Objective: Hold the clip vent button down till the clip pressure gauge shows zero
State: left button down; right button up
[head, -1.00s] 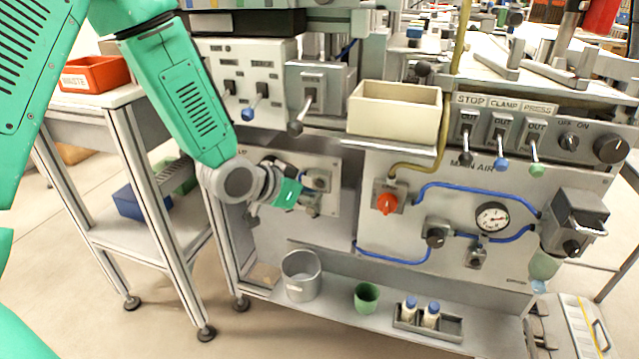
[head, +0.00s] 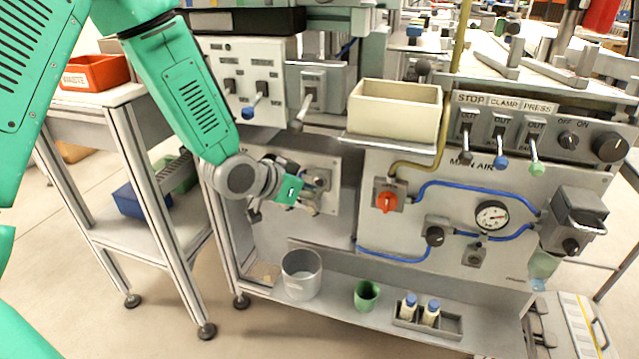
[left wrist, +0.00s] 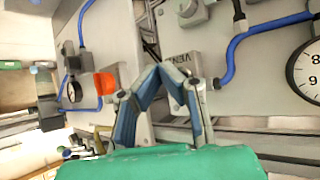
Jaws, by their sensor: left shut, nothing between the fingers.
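My left gripper (head: 306,202) is at the small lower-left panel (head: 329,163). In the left wrist view its two blue-and-grey fingers (left wrist: 160,69) meet at the tips, shut and empty. The tips are in front of or beside a grey block with a VENT label (left wrist: 177,63). The vent button itself cannot be made out, and I cannot tell whether the fingers touch it. Part of a white-faced gauge (left wrist: 308,75) shows at the right edge of the wrist view, its needle not visible. My right gripper is not in view.
The main air panel to the right has a red-orange knob (head: 386,202), another gauge (head: 492,216) and blue hoses. Below, a shelf holds a metal pot (head: 301,275), a green cup (head: 366,296) and bottles in a tray. A cream bin (head: 394,110) sits above.

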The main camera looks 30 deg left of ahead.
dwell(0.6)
pick_arm(q)
jog(key=shift+w+r+p, duration=0.1)
jog(key=shift+w+p, duration=0.25)
jog(key=shift+w+a, duration=0.15)
jog(key=shift+w, duration=0.2)
dwell(0.5)
jog(key=shift+s, duration=0.1)
dwell(0.4)
jog(key=shift+s+d+p, duration=0.2)
jog(key=shift+s+p, duration=0.25)
jog(key=shift+s, duration=0.2)
